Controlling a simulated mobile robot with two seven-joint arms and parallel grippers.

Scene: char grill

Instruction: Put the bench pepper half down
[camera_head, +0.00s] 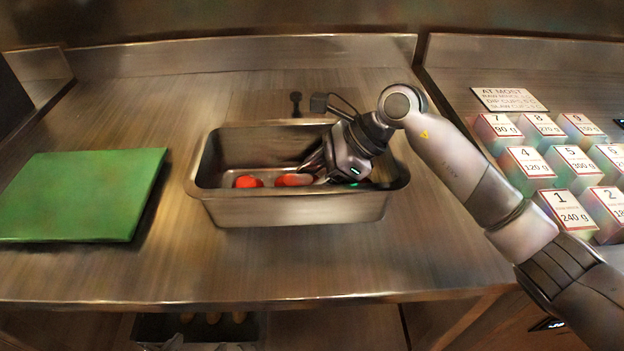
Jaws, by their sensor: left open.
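Two red pieces lie in the steel pan (290,212) on the bench; they look like pepper halves. One red piece (248,182) is left of the pan's middle. The other red piece (294,180) lies just right of it, close to the fingertips. I cannot tell whether a finger touches the right piece.
A green board (80,195) lies on the left of the bench. Numbered weight blocks (565,210) and a sign (508,100) stand on the right. A dark tray (170,328) sits below the bench. Bare steel lies between board and pan and in front.

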